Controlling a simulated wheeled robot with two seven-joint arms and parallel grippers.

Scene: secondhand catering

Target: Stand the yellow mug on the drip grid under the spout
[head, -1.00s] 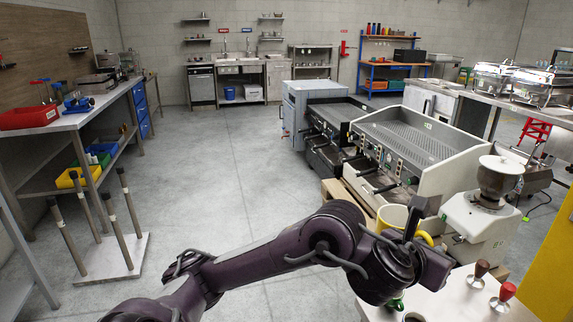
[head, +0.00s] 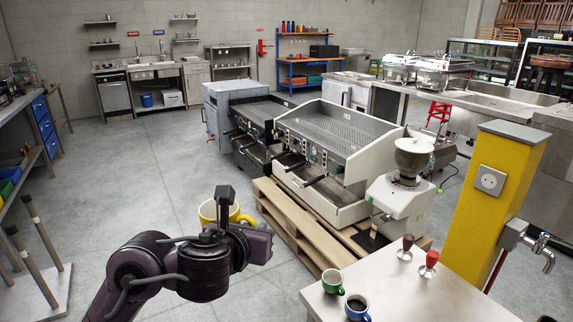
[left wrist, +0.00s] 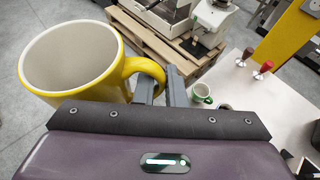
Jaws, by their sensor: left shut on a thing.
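The yellow mug (head: 208,212) is white inside and held in the air at the lower left of the head view. In the left wrist view the mug (left wrist: 85,75) is large, with its open mouth tipped toward the camera. My left gripper (head: 228,207) is shut on the mug's handle; its fingers (left wrist: 160,85) close on the handle in the left wrist view. A white coffee machine (head: 350,165) stands on a wooden pallet ahead, right of the mug. I cannot clearly make out its drip grid or spout. My right gripper is out of view.
A white-topped table (head: 400,285) at the lower right holds a green cup (head: 332,281), a blue cup (head: 357,306) and two tampers (head: 405,247). A white grinder (head: 405,190) stands beside the machine. A yellow post (head: 490,190) rises behind the table.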

